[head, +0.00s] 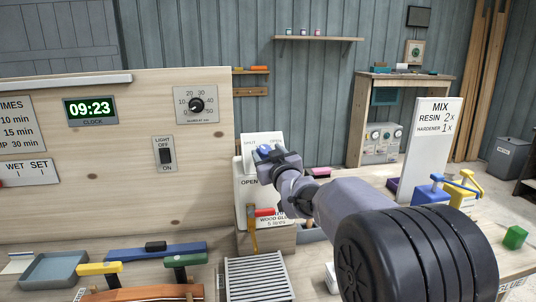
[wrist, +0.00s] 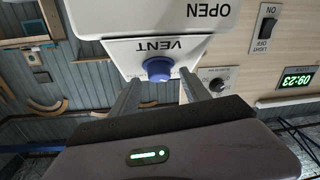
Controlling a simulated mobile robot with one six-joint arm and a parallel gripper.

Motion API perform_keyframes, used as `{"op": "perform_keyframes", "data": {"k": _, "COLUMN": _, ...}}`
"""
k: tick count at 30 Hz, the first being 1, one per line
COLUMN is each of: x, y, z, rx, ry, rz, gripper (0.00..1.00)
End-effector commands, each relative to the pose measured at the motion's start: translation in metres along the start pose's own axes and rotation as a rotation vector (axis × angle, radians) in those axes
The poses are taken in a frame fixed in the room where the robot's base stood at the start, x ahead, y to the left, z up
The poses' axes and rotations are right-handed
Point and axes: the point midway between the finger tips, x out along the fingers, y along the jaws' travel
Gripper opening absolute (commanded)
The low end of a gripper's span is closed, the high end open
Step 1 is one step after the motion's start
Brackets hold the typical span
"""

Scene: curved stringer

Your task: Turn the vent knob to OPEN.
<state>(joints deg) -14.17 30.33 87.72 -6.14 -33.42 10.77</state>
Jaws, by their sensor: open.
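The vent knob (wrist: 158,68) is blue and round, on a white plate marked VENT (wrist: 125,52), which shows upside down in the wrist view. In the head view the knob (head: 264,149) is partly hidden by my gripper (head: 277,163). The plate (head: 250,139) there shows faint words at its upper left and upper right. My gripper (wrist: 161,80) is open, with one finger on each side of the knob. I cannot tell whether the fingers touch it, or which way the knob points.
A wooden panel (head: 110,200) at left carries a clock (head: 91,110), a dial (head: 196,105) and a light switch (head: 166,155). A slatted grey rack (head: 258,280) and clamps (head: 155,252) lie in front. A MIX sign (head: 431,140) and blue and yellow clamps (head: 445,190) stand at right.

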Motion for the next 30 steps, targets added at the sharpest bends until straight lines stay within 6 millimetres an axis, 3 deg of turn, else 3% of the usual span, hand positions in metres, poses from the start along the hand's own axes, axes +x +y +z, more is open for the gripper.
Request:
{"op": "perform_keyframes", "data": {"k": 11, "x": 0.0078, "y": -0.0002, "z": -0.0003, "rx": -0.001, "ry": 0.0, "rz": 0.0, "gripper": 0.55}}
{"op": "perform_keyframes", "data": {"k": 19, "x": 0.0076, "y": -0.0001, "z": -0.0003, "rx": -0.001, "ry": 0.0, "rz": 0.0, "gripper": 0.02}}
{"op": "perform_keyframes", "data": {"k": 30, "x": 0.0077, "y": -0.0026, "z": 0.0016, "rx": 0.039, "ry": -0.002, "rz": 0.037, "gripper": 0.0}}
